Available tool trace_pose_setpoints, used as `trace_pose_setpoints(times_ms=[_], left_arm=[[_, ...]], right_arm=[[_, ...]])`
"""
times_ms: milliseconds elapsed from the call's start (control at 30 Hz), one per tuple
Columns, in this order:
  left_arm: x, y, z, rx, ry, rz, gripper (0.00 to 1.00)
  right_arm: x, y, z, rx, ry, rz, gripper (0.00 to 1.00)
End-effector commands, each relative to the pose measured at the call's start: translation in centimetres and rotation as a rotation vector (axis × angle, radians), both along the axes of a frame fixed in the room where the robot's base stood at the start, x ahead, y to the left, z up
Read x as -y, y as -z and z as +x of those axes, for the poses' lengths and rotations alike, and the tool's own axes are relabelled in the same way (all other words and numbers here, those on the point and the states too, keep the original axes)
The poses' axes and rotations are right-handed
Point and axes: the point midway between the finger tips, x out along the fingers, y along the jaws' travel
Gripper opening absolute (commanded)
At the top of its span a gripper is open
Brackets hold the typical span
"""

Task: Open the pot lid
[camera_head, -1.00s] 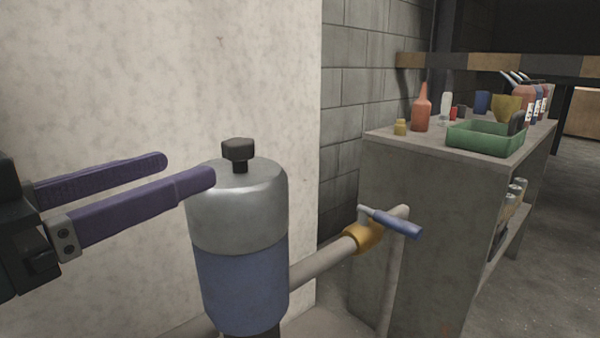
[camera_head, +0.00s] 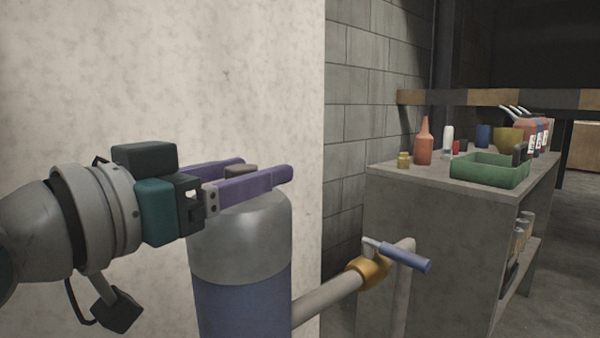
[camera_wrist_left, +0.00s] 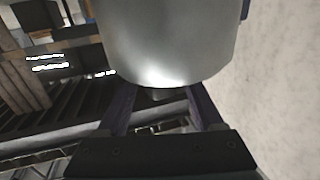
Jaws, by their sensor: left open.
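The pot is an upright cylinder with a blue body (camera_head: 240,308) and a silver domed lid (camera_head: 240,245). A dark knob (camera_head: 241,169) tops the lid, with only its upper face showing between my fingers. My left gripper (camera_head: 264,168) is open, its two purple fingers level over the lid, one on each side of the knob. Whether either finger touches the knob I cannot tell. In the left wrist view the silver lid (camera_wrist_left: 170,45) fills the upper middle, and the fingers (camera_wrist_left: 160,98) reach toward it, apart. My right gripper is not in view.
A pipe with a brass valve (camera_head: 367,271) and blue handle (camera_head: 405,257) leaves the pot's right side. A pale wall (camera_head: 150,80) stands close behind. A grey bench (camera_head: 425,215) at right holds a green tray (camera_head: 488,172), a red bottle (camera_head: 424,142) and several containers.

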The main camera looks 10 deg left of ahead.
Motion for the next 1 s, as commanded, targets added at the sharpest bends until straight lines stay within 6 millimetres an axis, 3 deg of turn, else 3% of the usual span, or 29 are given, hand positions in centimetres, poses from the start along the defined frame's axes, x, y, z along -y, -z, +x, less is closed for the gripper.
trace_pose_setpoints(times_ms=[67, 633, 1000], left_arm=[[0.00, 0.00, -0.01, 0.000, 0.000, 0.000, 0.66], [-0.02, 0.00, -0.04, 0.000, 0.000, 0.000, 0.02], [-0.02, 0.00, -0.04, 0.000, 0.000, 0.000, 0.00]], right_arm=[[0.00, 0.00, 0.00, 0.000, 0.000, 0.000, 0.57], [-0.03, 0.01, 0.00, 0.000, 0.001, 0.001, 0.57], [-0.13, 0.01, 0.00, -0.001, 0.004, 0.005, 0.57]])
